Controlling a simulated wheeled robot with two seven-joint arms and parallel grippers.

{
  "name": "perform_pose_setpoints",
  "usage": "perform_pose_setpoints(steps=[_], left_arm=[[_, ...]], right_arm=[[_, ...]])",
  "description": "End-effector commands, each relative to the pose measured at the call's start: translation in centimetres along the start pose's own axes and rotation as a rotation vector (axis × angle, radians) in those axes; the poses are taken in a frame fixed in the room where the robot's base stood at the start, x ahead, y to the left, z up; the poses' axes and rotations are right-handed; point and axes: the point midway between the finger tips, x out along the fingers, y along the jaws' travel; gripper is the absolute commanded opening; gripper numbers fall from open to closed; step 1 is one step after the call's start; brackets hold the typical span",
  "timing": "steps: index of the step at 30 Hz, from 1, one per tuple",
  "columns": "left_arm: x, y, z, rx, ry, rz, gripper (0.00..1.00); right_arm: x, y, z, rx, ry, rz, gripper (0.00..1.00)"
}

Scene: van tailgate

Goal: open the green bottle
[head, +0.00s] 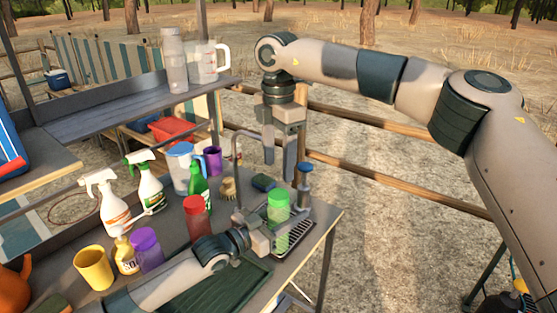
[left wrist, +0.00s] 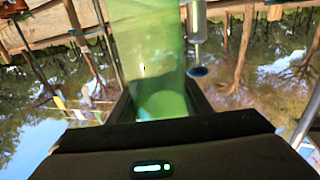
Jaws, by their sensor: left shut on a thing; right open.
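I cannot tell whether the bottle's base touches the surface. My right gripper (head: 280,160) is open and empty, pointing down above and slightly behind the bottle, apart from it.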

Motion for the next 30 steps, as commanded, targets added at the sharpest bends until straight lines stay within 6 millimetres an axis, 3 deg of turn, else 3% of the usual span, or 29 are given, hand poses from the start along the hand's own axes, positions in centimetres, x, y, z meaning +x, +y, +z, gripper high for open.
perform_pose_setpoints(steps=[17, 30], left_arm=[[0.0, 0.0, 0.1, 0.000, -0.001, 0.000, 0.00], [0.0, 0.0, 0.0, 0.000, -0.001, 0.000, 0.00]], right_arm=[[0.6, 0.0, 0.0, 0.013, 0.000, -0.001, 0.55], [5.6, -0.1, 0.0, 0.013, 0.001, -0.002, 0.55]])
